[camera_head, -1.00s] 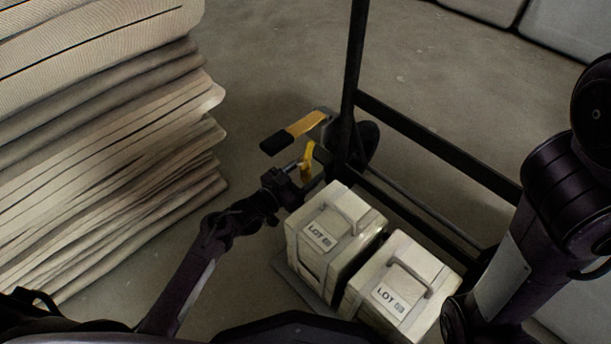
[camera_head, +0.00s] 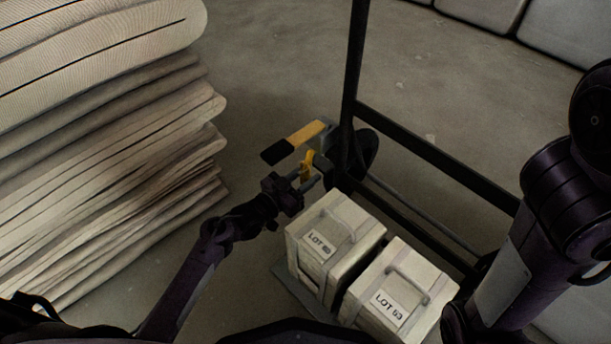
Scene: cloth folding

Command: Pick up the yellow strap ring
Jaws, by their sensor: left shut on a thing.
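The yellow strap ring (camera_head: 307,164) is a small yellow piece at the tip of my left gripper (camera_head: 305,177), close to the base of the dark upright post. My left gripper is shut on the ring; its fingers show just beyond the dark wrist. The ring's lower part is hidden by the fingers. A yellow-and-black pedal-like bar (camera_head: 293,142) lies just behind the ring. My right arm comes in at the right edge, but its gripper is out of view.
Two pale boxes with handles and LOT labels, the left box (camera_head: 335,236) and the right box (camera_head: 399,290), stand on a low grey platform. A dark frame post (camera_head: 353,75) and rails (camera_head: 440,160) rise behind them. A tall stack of folded cloth (camera_head: 100,130) fills the left. Open floor lies between.

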